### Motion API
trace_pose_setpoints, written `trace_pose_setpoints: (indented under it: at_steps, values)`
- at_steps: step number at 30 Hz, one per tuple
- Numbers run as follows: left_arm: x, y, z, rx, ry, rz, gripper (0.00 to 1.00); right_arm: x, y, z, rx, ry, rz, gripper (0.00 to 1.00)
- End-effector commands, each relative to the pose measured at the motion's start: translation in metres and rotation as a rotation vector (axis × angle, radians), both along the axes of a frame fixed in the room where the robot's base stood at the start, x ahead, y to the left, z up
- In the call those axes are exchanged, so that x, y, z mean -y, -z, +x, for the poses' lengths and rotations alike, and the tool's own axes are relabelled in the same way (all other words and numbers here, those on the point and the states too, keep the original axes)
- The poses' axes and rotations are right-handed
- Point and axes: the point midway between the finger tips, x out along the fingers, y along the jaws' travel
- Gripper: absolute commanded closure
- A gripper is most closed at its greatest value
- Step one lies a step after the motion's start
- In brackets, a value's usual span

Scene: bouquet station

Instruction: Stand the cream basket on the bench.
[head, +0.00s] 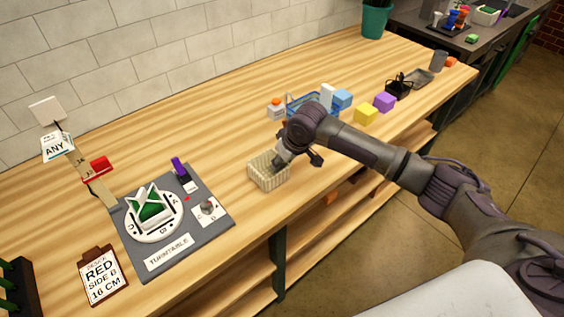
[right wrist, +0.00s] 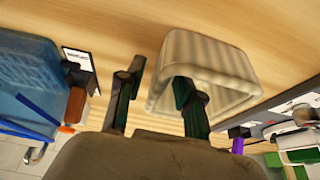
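The cream basket (head: 268,174) is near the front edge of the wooden bench (head: 330,155); it looks upright with its base on the bench. My right gripper (head: 281,160) is over its rim. In the right wrist view, the cream basket (right wrist: 215,62) shows between and beyond the fingers of my right gripper (right wrist: 158,98). One finger reaches inside the basket, the other is outside it, with bare wood showing between that finger and the basket wall. The fingers are apart. My left gripper is not in view.
A grey turntable mat (head: 215,222) and a brown order card (head: 102,275) lie to the left. Bare bench lies behind the cream basket.

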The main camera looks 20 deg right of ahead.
Motion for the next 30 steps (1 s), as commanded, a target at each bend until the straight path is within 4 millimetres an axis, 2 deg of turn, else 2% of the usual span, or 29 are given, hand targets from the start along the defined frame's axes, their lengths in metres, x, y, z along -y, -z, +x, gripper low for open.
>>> trace_pose_setpoints:
  at_steps: [16,21,30]
  values:
    - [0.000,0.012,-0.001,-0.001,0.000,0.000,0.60,0.016,-0.094,-0.035,0.003,0.000,0.001,0.64]
    - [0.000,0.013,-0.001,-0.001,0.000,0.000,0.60,0.018,-0.107,-0.040,0.001,0.001,0.001,0.64]
    - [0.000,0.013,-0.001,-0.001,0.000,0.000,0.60,0.018,-0.109,-0.041,0.000,0.001,0.000,0.64]
